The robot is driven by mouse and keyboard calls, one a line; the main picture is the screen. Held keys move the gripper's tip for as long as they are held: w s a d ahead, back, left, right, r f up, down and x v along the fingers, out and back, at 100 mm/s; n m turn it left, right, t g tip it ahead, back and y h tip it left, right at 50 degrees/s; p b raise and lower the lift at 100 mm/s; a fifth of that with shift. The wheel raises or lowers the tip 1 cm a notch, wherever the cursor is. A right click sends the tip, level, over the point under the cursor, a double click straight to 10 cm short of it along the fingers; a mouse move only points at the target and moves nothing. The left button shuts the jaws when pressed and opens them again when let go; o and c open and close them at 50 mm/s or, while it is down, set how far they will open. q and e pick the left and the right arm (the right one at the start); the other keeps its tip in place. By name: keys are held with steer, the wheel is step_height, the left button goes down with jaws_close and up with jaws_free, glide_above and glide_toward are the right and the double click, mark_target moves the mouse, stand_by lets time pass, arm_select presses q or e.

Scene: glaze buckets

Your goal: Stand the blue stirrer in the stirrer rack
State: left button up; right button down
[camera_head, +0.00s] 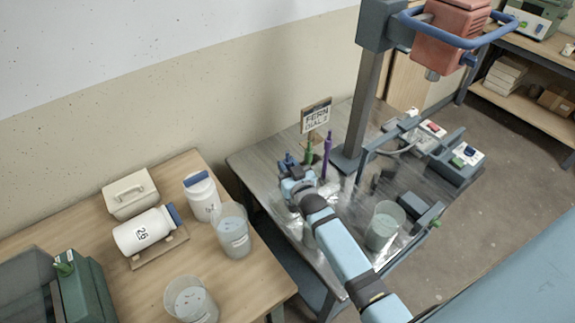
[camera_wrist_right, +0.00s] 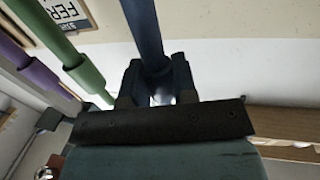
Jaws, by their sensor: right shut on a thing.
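My right gripper (camera_head: 291,172) is shut on the blue stirrer (camera_wrist_right: 145,28), over the far left part of the grey table. In the right wrist view the stirrer's dark blue shaft rises between the fingers (camera_wrist_right: 160,85); its lower end is hidden. A green stirrer (camera_head: 309,149) and a purple stirrer (camera_head: 327,152) stand upright just right of the gripper. In the wrist view the green one (camera_wrist_right: 78,58) and the purple one (camera_wrist_right: 30,68) are to the left of the blue one. The stirrer rack cannot be clearly made out behind my gripper and arm. My left gripper is not in view.
A sign (camera_head: 316,116) stands behind the stirrers. A mixer column (camera_head: 361,110) rises to their right. A clear bucket (camera_head: 384,228) stands right of my forearm. The wooden table (camera_head: 110,270) at left holds jars and buckets (camera_head: 232,235). Control boxes (camera_head: 455,163) sit at right.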

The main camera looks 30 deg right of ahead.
steer(key=c, duration=0.8)
jaws_free()
